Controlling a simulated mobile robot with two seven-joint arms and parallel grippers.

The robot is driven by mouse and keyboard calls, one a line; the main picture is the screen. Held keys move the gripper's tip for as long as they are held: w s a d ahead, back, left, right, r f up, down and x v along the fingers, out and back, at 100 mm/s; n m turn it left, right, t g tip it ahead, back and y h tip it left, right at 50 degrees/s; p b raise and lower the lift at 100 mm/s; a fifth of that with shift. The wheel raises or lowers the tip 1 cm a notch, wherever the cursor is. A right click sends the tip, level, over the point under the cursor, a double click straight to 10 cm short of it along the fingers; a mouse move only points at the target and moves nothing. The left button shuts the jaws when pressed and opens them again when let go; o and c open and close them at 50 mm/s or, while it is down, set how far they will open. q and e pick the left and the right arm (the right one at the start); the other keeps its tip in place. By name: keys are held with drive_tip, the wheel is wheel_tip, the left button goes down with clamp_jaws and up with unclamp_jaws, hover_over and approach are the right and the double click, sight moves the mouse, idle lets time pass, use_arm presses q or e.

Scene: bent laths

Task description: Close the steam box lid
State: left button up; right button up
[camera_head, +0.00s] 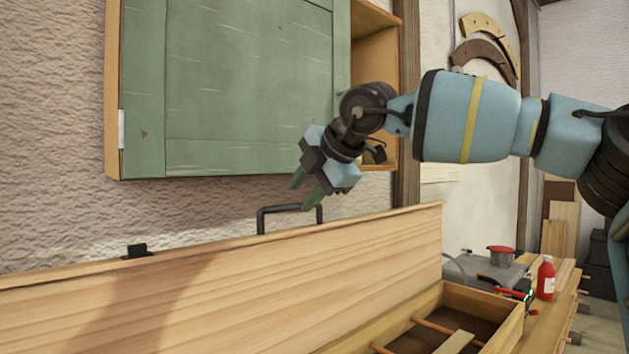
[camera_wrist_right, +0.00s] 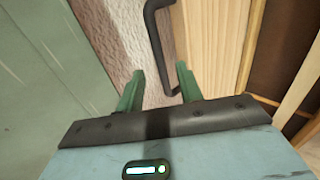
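The steam box lid (camera_head: 230,285) is a long wooden panel standing open, raised on its edge, with a dark handle (camera_head: 290,208) at its top edge. The handle also shows in the right wrist view (camera_wrist_right: 155,40). The open steam box (camera_head: 506,318) is below it at the lower right, with dowels across its inside. My right gripper (camera_head: 302,193) is open and empty, just above the handle, with its green fingers pointing down toward it. In the right wrist view the fingers (camera_wrist_right: 158,85) are apart, with the handle beyond their tips. My left gripper is not in view.
A green cabinet door (camera_head: 235,85) hangs on the wall close behind my right gripper. Curved laths (camera_head: 487,35) hang on the wall.

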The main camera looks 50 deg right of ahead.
sight(292, 205)
drive_tip(key=b+x, duration=0.2)
drive_tip(key=x, duration=0.2)
drive_tip(key=shift+w+f, duration=0.1)
drive_tip(key=shift+f, duration=0.2)
drive_tip(key=shift+w+d+f, duration=0.1)
drive_tip(key=shift+w+f, duration=0.1)
drive_tip(key=shift+w, duration=0.2)
drive_tip(key=shift+b, duration=0.3)
clamp_jaws()
drive_tip(key=s, duration=0.7)
drive_tip(key=shift+a+f, duration=0.25)
drive_tip(key=shift+a, duration=0.15)
drive_tip(key=shift+s, duration=0.15)
